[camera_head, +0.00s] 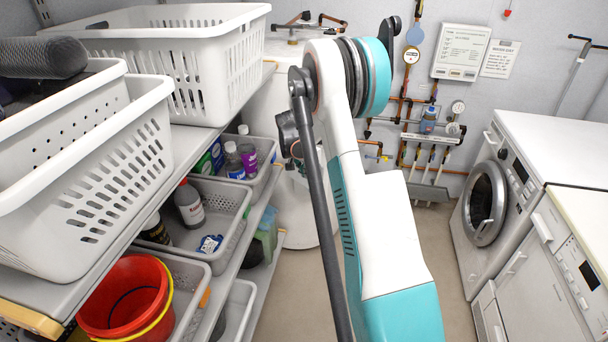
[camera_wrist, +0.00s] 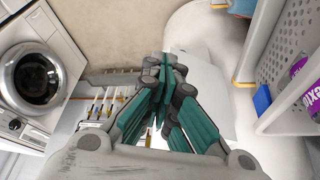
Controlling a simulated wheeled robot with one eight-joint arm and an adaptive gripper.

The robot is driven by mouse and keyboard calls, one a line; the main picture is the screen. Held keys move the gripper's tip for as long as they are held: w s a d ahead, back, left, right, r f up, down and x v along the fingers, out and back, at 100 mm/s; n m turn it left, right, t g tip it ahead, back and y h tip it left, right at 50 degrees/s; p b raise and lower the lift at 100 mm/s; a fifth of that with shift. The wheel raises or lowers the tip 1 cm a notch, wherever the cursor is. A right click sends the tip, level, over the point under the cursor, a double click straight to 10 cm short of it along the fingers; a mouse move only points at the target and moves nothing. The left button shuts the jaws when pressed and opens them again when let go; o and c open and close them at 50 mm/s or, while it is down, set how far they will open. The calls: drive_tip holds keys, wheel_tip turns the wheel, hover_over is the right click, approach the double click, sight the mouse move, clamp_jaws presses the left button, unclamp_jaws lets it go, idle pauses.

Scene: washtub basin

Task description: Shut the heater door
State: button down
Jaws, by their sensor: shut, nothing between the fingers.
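The heater is a white upright cylinder (camera_head: 289,215) behind my arm in the head view, and my arm hides part of it. White curved surfaces that look like the heater (camera_wrist: 205,32) fill the upper right of the wrist view. A flat white panel (camera_wrist: 224,98), which may be the heater door, shows beside and behind my fingers. I cannot tell how far it stands open. My gripper (camera_wrist: 168,68) is shut and empty, its green fingers together. I cannot tell whether it touches the panel. In the head view my arm hides the gripper.
Shelves with white baskets (camera_head: 95,200) and grey bins (camera_head: 200,212) line the left. A front-loading washer (camera_head: 485,205) stands at the right. Pipes, gauges and a tool rack (camera_head: 430,140) are on the back wall. Bare floor (camera_head: 435,260) lies between.

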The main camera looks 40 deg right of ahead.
drive_tip(key=b, duration=0.4)
approach(317, 177)
drive_tip(key=s+a+f, duration=0.4)
drive_tip(key=s+f, duration=0.1)
drive_tip(key=shift+w+d+r+b, duration=0.15)
drive_tip(key=shift+w+d, duration=0.15)
drive_tip(key=shift+d, duration=0.3)
drive_tip(key=shift+w+d+r+b, duration=0.1)
drive_tip(key=shift+w+d, duration=0.2)
drive_tip(key=shift+d, duration=0.3)
drive_tip(key=shift+w+d+b, duration=0.15)
drive_tip(key=shift+w+d, duration=0.15)
drive_tip(key=shift+d, duration=0.3)
drive_tip(key=w+d+n+t+y+p, duration=0.1)
drive_tip(key=d+n, duration=0.4)
drive_tip(key=d, duration=0.7)
drive_tip(key=shift+w+d+t, duration=0.2)
drive_tip(key=shift+d+t, duration=0.05)
drive_tip(key=shift+t, duration=0.15)
